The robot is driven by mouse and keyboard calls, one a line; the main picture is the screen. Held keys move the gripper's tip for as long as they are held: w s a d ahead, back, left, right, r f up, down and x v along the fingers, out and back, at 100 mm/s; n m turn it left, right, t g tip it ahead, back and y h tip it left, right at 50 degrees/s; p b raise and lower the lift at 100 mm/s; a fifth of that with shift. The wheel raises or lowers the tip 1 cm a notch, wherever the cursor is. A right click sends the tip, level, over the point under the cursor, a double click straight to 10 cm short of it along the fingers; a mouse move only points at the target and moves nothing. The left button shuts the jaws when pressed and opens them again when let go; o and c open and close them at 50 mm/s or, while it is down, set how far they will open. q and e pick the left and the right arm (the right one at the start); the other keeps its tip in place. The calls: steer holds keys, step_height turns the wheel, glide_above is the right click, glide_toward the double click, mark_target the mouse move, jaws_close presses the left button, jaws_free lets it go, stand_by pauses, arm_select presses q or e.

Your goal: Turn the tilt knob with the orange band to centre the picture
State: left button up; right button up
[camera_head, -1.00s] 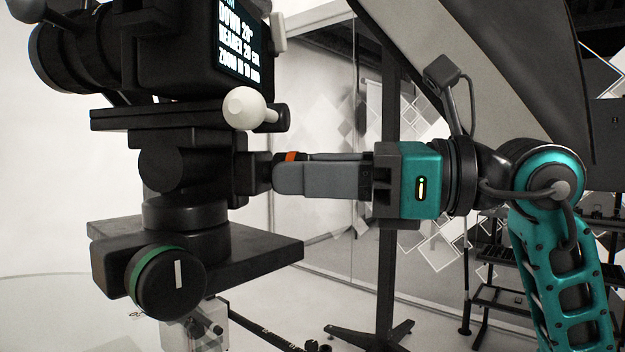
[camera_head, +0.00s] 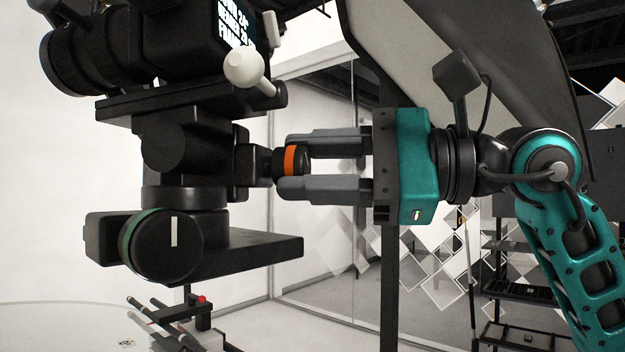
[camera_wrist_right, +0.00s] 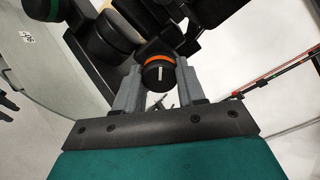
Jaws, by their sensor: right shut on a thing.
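The tilt knob (camera_head: 291,160) is black with an orange band and sticks out to the right of the black tilt head (camera_head: 190,147). My right gripper (camera_head: 288,164) is shut on it, one finger above and one below. In the right wrist view the knob (camera_wrist_right: 157,75) sits between the two grey fingers, its white mark running nearly upright. The camera (camera_head: 150,50) sits above the head, tilted. Its screen (camera_head: 237,24) is cut off by the top edge, so its text is only partly legible. My left gripper is out of view.
A second knob (camera_head: 166,246) with a green band and white mark faces front on the lower left. A white ball handle (camera_head: 244,68) hangs just above the tilt head.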

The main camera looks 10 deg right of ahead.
steer(key=n+b, duration=0.1)
steer(key=n, duration=0.3)
steer(key=shift+n, duration=0.4)
steer(key=n+b, duration=0.1)
steer(key=n, duration=0.2)
steer(key=shift+n, duration=0.3)
steer(key=n+b, duration=0.1)
steer(key=n, duration=0.5)
steer(key=shift+n, duration=0.4)
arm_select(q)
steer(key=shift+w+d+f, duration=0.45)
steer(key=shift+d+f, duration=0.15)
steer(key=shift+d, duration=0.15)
arm_select(e)
steer(key=shift+n, duration=1.2)
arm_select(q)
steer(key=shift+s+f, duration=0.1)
arm_select(e)
steer(key=o, duration=1.1)
steer(key=shift+c, duration=0.2)
